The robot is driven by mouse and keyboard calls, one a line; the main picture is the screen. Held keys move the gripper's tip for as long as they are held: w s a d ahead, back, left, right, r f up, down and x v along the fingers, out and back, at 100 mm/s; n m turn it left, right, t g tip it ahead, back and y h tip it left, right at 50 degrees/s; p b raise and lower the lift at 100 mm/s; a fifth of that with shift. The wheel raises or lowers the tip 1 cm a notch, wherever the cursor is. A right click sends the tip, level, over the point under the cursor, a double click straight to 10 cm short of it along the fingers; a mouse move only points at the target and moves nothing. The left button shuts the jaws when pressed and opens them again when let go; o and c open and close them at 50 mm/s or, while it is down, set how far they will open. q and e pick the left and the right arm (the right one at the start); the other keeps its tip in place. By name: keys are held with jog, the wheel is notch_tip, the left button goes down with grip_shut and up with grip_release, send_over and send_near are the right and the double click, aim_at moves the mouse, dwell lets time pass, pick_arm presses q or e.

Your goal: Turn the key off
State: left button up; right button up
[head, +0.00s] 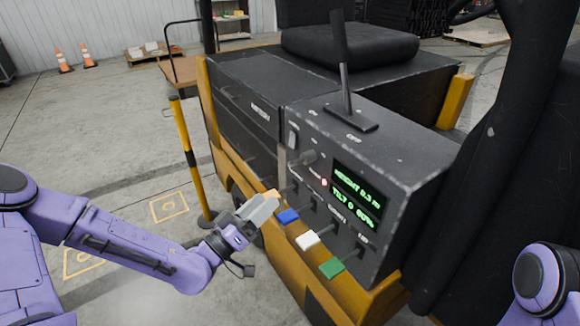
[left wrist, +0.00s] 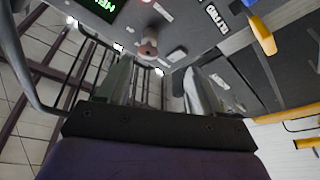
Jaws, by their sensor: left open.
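The key (head: 304,159) appears as a small greyish piece on the upper left of the dark control panel (head: 400,170). In the left wrist view, a brownish key or knob (left wrist: 148,48) sticks out of the panel, ahead of the fingertips and roughly between them. Its turned position is too small to read. My left gripper (head: 266,203) is open, below and left of the key, close to the yellow-tipped lever. Its two fingers (left wrist: 160,66) are apart with nothing between them, and I see no contact with the key. My right gripper is out of view.
Levers with yellow, blue (head: 288,216), white (head: 307,240) and green (head: 331,268) tips project from the panel front near my left gripper. A display (head: 355,196) is lit green beside a red light (head: 324,182). A yellow-black post (head: 184,150) stands left.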

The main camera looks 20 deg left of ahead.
aim_at(296, 162)
pick_arm(q)
jog(key=w+d+r+p, duration=0.2)
jog(key=w+d+r, duration=0.2)
jog(key=w, duration=0.4)
jog(key=shift+w+r+m+t+h+p, duration=0.3)
jog(key=shift+w+r+m+h+p, duration=0.1)
jog(key=shift+r, duration=0.4)
jog(key=shift+d, duration=0.1)
jog(key=c, duration=1.1)
